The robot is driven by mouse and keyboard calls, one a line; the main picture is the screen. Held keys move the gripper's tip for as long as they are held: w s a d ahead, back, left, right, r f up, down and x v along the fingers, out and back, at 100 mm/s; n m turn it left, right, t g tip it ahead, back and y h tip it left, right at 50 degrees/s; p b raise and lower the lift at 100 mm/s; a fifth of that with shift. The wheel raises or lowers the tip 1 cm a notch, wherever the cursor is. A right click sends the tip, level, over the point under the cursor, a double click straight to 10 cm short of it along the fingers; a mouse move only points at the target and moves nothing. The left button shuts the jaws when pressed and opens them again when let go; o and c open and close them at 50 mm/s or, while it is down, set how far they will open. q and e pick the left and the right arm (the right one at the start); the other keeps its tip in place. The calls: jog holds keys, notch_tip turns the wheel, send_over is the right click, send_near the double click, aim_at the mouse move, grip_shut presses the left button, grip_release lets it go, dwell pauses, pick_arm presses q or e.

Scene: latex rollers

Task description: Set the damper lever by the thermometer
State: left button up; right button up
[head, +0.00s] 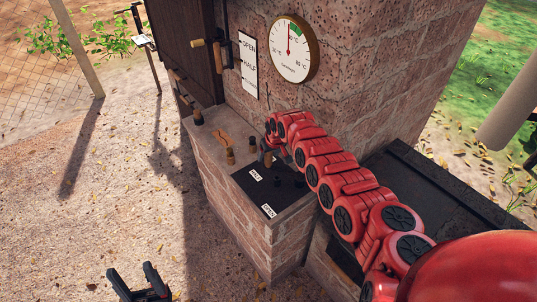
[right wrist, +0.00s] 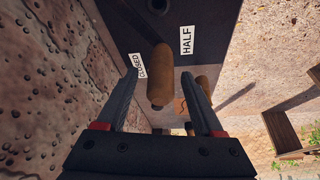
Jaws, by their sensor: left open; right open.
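The thermometer (head: 291,49) is a round brass-rimmed dial on the brick wall. Its red needle points nearly straight up, by the left end of the green band. A black plate (head: 287,195) on the brick ledge bears HALF and OPEN labels; CLOSED (right wrist: 138,65) shows in the right wrist view. The damper lever's wooden grip (right wrist: 160,78) is near CLOSED, between the open fingers of my right gripper (right wrist: 160,72). Contact is not clear. In the head view, the right gripper (head: 271,152) partly hides the lever. My left gripper (head: 140,284) is open and empty, low at the left.
A wall sign (head: 248,65) reads OPEN and HALF; its bottom line is unclear. A wooden handle (head: 197,43) on a dark door is left of it. Another upright wooden handle (head: 230,155) stands on the ledge left of the plate. The gravel (head: 120,200) at left is clear.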

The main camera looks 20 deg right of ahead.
grip_shut()
dwell(0.4)
dwell(1.1)
